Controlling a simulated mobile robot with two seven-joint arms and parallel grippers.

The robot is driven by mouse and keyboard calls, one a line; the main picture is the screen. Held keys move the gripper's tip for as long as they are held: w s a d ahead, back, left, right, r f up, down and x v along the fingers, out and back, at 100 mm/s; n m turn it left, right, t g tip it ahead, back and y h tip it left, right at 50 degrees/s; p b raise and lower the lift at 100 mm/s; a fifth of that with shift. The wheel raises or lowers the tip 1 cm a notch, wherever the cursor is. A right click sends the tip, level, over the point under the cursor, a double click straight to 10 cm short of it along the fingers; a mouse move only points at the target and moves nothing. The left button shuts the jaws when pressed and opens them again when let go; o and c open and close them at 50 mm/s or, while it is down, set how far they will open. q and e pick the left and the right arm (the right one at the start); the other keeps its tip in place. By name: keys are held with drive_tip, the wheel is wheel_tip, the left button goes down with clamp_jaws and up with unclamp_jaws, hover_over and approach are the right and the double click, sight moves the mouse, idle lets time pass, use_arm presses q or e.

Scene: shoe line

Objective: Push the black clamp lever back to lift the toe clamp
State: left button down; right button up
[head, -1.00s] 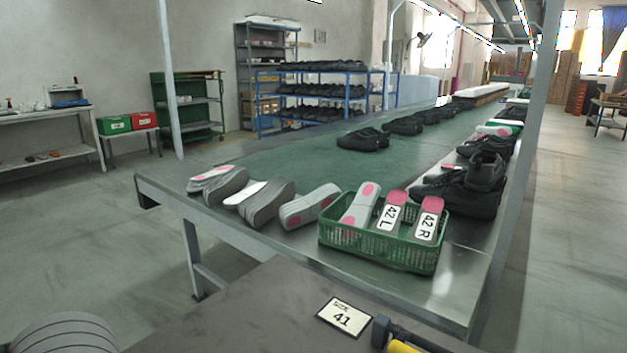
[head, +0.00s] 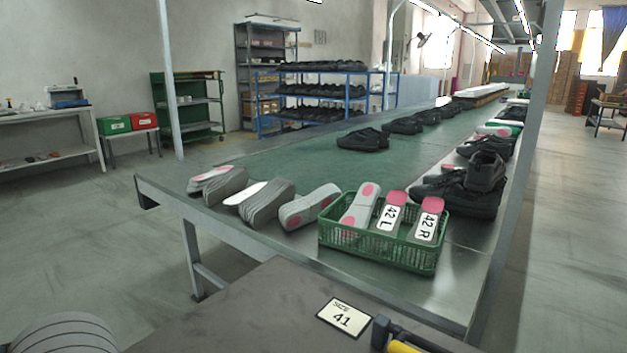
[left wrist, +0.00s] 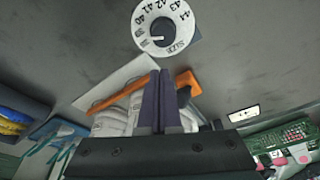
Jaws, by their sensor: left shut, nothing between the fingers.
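My left gripper (left wrist: 155,78) shows in the left wrist view, its dark fingers together with nothing between them. The fingertips lie in front of a grey plate and an orange bar (left wrist: 108,101). A small black part (left wrist: 184,96) shows just right of the fingers; I cannot tell whether it is the clamp lever or whether the fingers touch it. The toe clamp is not clearly visible. A white round dial (left wrist: 163,22) with size numbers is beyond the fingertips. In the head view neither gripper shows.
A dark bench (head: 262,310) fills the foreground, bearing a "SIZE 41" card (head: 343,317) and a black and yellow item (head: 400,345) at its edge. Behind it, the line table holds a green crate (head: 380,253) of lasts, with more lasts to its left and black shoes (head: 460,190) beyond.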

use_arm(q)
drive_tip(key=w+d+b, duration=0.2)
drive_tip(key=w, duration=0.1)
drive_tip(key=shift+d, duration=0.2)
idle(0.7)
idle(0.4)
drive_tip(key=d+p+v, duration=0.1)
drive_tip(key=p+v, duration=0.8)
drive_tip(key=p, duration=0.1)
drive_tip(key=shift+s, duration=0.15)
idle(0.6)
